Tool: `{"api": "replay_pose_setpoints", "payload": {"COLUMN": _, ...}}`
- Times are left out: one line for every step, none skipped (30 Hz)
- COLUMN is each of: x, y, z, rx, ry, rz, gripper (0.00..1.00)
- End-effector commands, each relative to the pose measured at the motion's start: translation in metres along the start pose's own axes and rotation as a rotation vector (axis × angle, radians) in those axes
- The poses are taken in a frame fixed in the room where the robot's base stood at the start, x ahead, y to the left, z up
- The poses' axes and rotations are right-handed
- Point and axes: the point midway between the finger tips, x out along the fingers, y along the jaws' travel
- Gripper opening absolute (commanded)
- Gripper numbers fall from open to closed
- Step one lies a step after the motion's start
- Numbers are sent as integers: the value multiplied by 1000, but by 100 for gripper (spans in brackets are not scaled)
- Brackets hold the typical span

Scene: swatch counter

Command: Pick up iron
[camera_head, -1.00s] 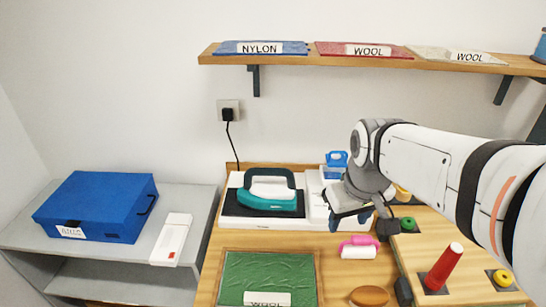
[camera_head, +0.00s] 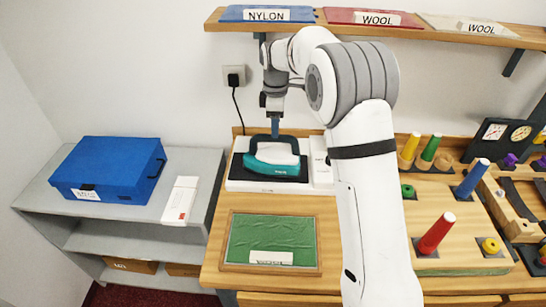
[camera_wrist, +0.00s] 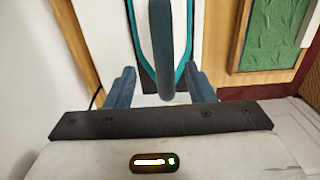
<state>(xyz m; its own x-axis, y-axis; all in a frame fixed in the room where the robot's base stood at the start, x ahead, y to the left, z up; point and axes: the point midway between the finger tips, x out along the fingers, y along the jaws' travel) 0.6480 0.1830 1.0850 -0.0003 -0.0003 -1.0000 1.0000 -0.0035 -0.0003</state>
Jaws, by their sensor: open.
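The iron (camera_head: 277,165) is teal and white with a dark handle. It sits on its white stand with a dark pad (camera_head: 242,177) at the back of the wooden counter. My gripper (camera_head: 275,128) points down at the handle's top from above. In the wrist view the iron's dark handle (camera_wrist: 166,50) runs up the middle, and my open gripper (camera_wrist: 160,85) has one blue finger on each side of its near end. A gap shows between handle and fingers. I cannot tell how far down the fingers reach.
A green wool swatch in a frame (camera_head: 225,255) lies in front of the iron. A shelf (camera_head: 420,34) with fabric swatches hangs above. A blue case (camera_head: 110,165) stands on the grey shelf unit at left. Coloured pegs (camera_head: 436,233) stand at right.

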Motion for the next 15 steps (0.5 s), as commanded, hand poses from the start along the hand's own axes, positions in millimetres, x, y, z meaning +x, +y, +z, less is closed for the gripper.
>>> {"api": "replay_pose_setpoints", "payload": {"x": 3, "y": 1, "z": -1, "rx": -6, "ry": 0, "rz": -1, "gripper": 49}}
{"api": "replay_pose_setpoints", "payload": {"x": 6, "y": 1, "z": -1, "rx": -8, "ry": -1, "rz": -2, "gripper": 49}}
{"api": "replay_pose_setpoints", "payload": {"x": 10, "y": 1, "z": -2, "rx": -8, "ry": -1, "rz": -3, "gripper": 49}}
{"api": "replay_pose_setpoints", "payload": {"x": 14, "y": 0, "z": -1, "rx": -8, "ry": -1, "rz": -4, "gripper": 49}}
{"api": "replay_pose_setpoints", "payload": {"x": 17, "y": 0, "z": -2, "rx": -7, "ry": -1, "rz": -4, "gripper": 49}}
{"api": "replay_pose_setpoints", "payload": {"x": 21, "y": 0, "z": -2, "rx": -7, "ry": -1, "rz": -3, "gripper": 49}}
{"api": "replay_pose_setpoints", "payload": {"x": 24, "y": 0, "z": -2, "rx": -7, "ry": -1, "rz": -3, "gripper": 49}}
{"api": "replay_pose_setpoints", "payload": {"x": 27, "y": 0, "z": -2, "rx": -7, "ry": -1, "rz": -3, "gripper": 49}}
{"api": "replay_pose_setpoints", "payload": {"x": 31, "y": -1, "z": -3, "rx": -7, "ry": -1, "rz": -3, "gripper": 49}}
{"api": "replay_pose_setpoints", "payload": {"x": 34, "y": -2, "z": -4, "rx": -7, "ry": -1, "rz": -4, "gripper": 49}}
{"api": "replay_pose_setpoints", "payload": {"x": 38, "y": -2, "z": -5, "rx": -6, "ry": -1, "rz": -4, "gripper": 49}}
{"api": "replay_pose_setpoints", "payload": {"x": 44, "y": -4, "z": -6, "rx": -6, "ry": -2, "rz": -6, "gripper": 49}}
{"api": "replay_pose_setpoints", "payload": {"x": 49, "y": -5, "z": -7, "rx": -6, "ry": -2, "rz": -5, "gripper": 49}}
{"api": "replay_pose_setpoints", "payload": {"x": 53, "y": -5, "z": -8, "rx": -6, "ry": -2, "rz": -5, "gripper": 49}}
{"api": "replay_pose_setpoints", "payload": {"x": 60, "y": -6, "z": -8, "rx": -5, "ry": -1, "rz": -4, "gripper": 49}}
